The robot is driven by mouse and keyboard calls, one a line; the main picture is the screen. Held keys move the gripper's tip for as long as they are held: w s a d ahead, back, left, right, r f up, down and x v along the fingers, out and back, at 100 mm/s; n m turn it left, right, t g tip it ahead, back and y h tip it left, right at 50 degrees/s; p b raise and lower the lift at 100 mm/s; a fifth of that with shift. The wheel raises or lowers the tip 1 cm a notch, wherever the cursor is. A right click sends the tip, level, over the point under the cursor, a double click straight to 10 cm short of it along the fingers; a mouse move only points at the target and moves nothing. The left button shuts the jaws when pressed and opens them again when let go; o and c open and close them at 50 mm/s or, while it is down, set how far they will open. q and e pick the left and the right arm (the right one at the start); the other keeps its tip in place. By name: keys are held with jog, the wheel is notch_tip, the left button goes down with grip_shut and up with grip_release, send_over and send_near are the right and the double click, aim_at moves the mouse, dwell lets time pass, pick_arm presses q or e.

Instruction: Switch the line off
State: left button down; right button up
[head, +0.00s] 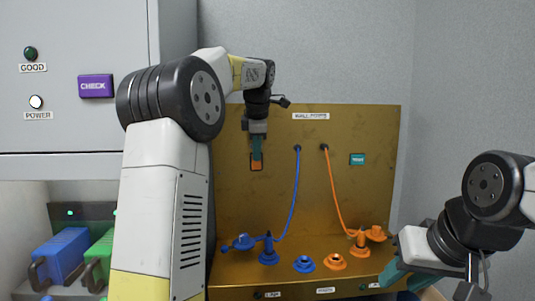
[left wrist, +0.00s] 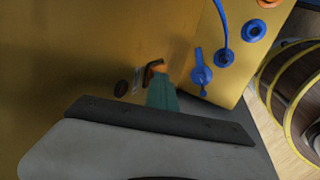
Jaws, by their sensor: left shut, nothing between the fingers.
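A small orange rocker-like part in a dark frame (head: 256,166) sits on the upright brass panel (head: 330,190); I take it to be the line switch. My left gripper (head: 256,158) is shut and empty, with its teal fingertips pointing down at the orange part. In the left wrist view the orange part (left wrist: 154,68) shows just past the teal fingertips (left wrist: 160,82), which overlap it; I cannot tell whether they touch. My right gripper (head: 407,277) is at the lower right, its teal fingers apart, away from the panel.
Blue and orange cables hang down the panel to plugs (head: 244,242) and sockets (head: 304,263) on the brass ledge. A teal square (head: 357,159) is on the panel's right. A grey cabinet (head: 75,60) with a purple CHECK button (head: 95,86) stands left, above blue and green blocks.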

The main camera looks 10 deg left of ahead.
pick_arm(q)
jog(key=shift+w, duration=0.1)
jog(key=shift+r, duration=0.75)
pick_arm(e)
jog(key=shift+w, duration=0.1)
